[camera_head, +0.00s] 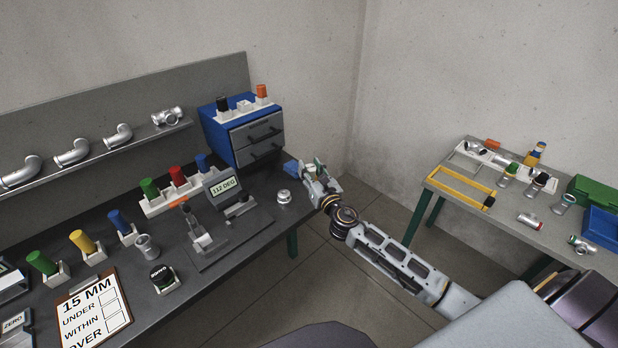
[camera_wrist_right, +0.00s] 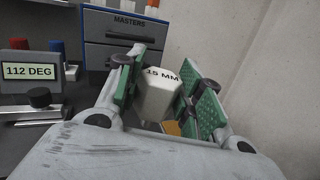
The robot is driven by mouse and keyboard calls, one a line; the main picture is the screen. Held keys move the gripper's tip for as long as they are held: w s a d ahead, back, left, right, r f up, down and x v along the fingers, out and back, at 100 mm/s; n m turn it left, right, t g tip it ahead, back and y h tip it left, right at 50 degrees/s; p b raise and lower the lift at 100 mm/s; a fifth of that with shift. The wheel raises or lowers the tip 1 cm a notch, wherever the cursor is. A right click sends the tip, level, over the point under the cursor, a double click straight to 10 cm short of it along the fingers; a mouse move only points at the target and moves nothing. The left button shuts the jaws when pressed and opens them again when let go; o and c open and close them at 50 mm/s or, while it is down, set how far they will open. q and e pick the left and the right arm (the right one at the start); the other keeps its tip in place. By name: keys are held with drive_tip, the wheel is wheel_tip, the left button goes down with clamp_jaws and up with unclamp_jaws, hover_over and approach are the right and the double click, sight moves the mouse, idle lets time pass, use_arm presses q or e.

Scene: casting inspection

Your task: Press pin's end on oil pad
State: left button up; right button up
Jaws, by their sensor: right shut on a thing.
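My right gripper (camera_head: 318,172) is at the far right end of the dark bench, beside the blue cabinet. In the right wrist view its green-padded fingers (camera_wrist_right: 165,95) are shut on a white faceted pin handle marked 15 MM (camera_wrist_right: 158,97). The pin's lower end is hidden below the handle and fingers. A small orange-yellow patch (camera_wrist_right: 172,127) shows beneath the handle; I cannot tell whether it is the oil pad or whether the pin touches it. A small blue thing (camera_head: 291,167) lies left of the gripper. My left gripper is not in view.
A silver round part (camera_head: 284,196) and the 112 DEG gauge (camera_head: 224,188) stand left of the gripper. A side table (camera_head: 500,213) with castings is at right.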

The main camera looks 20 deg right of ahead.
sight(314, 167)
drive_tip(key=shift+m, duration=0.3)
drive_tip(key=shift+w+d+f+b, duration=0.5)
drive_tip(key=shift+w+d+b, duration=0.25)
drive_tip(key=shift+b, duration=0.25)
drive_tip(key=shift+w+d+f+b, duration=0.5)
drive_tip(key=shift+w+b, duration=0.3)
drive_tip(key=shift+b, duration=0.2)
use_arm(q)
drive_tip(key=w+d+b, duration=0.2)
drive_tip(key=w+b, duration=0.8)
drive_tip(key=b, duration=0.1)
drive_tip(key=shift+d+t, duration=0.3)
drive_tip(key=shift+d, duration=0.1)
use_arm(e)
drive_tip(key=w+d+f+m+t, duration=0.1)
drive_tip(key=w+d+f, duration=0.1)
drive_tip(key=w+d, duration=0.4)
drive_tip(key=shift+w+d+m+t+h, duration=0.3)
drive_tip(key=shift+w+d+m+h, duration=0.1)
drive_tip(key=shift+d, duration=0.2)
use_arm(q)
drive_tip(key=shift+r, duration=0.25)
use_arm(e)
drive_tip(key=shift+f, duration=0.2)
